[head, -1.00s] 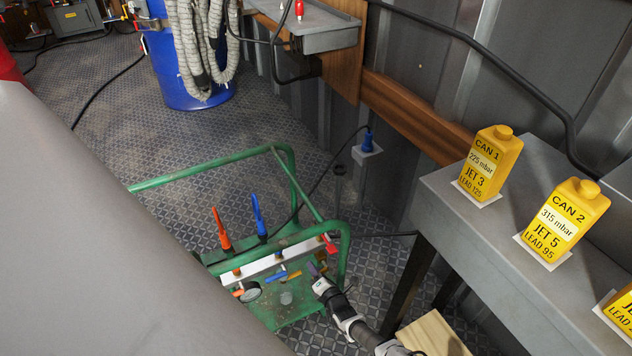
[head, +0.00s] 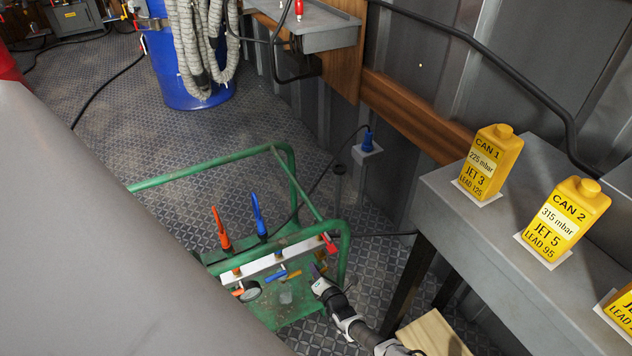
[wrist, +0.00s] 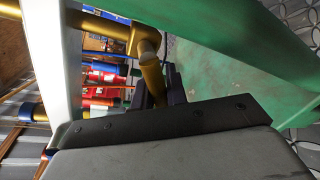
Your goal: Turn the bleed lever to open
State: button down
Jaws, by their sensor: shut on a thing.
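A pale manifold bar (head: 256,267) sits inside a green tubular frame (head: 200,167) on the floor. It carries a blue lever (head: 275,276), a small yellow-brass lever (head: 294,274) and a red handle (head: 331,246) at its right end. No label tells which is the bleed lever. My gripper (head: 317,271) reaches in from the lower right, beside the yellow-brass lever. In the wrist view, the dark fingers (wrist: 158,92) are shut on the brass lever (wrist: 150,64), which hangs from a brass fitting. The lever's tip is hidden between the fingers.
A gauge (head: 248,291) and tall orange (head: 220,230) and blue (head: 258,216) handles stand close on the left. The frame's green top rail (head: 345,250) passes near my gripper. A grey bench (head: 450,205) with yellow cans stands right; a wooden block (head: 433,333) lies below.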

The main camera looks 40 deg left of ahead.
jog(key=shift+w+d+f+n+t+b, duration=0.25)
jog(key=shift+w+n+t+b, duration=0.15)
jog(key=shift+n, duration=0.95)
jog(key=shift+w+d+f+n+t+b, duration=0.1)
jog(key=shift+w+f+n+t+b, duration=0.3)
jog(key=shift+n, duration=0.9)
jog(key=shift+w+d+f+n+t+b, duration=0.25)
jog(key=shift+w+n+t, duration=0.2)
jog(key=shift+n, duration=0.9)
jog(key=shift+w+r, duration=0.1)
jog(key=c, duration=1.4)
grip_release()
jog(key=shift+r, duration=0.1)
jog(key=m+g+p, duration=0.3)
jog(key=m+p, duration=0.4)
jog(key=m, duration=0.2)
send_near(324, 269)
jog(key=s+f, duration=0.1)
jog(key=s, duration=0.1)
jog(key=shift+s+d+f, duration=0.3)
jog(key=shift+d+f, duration=0.1)
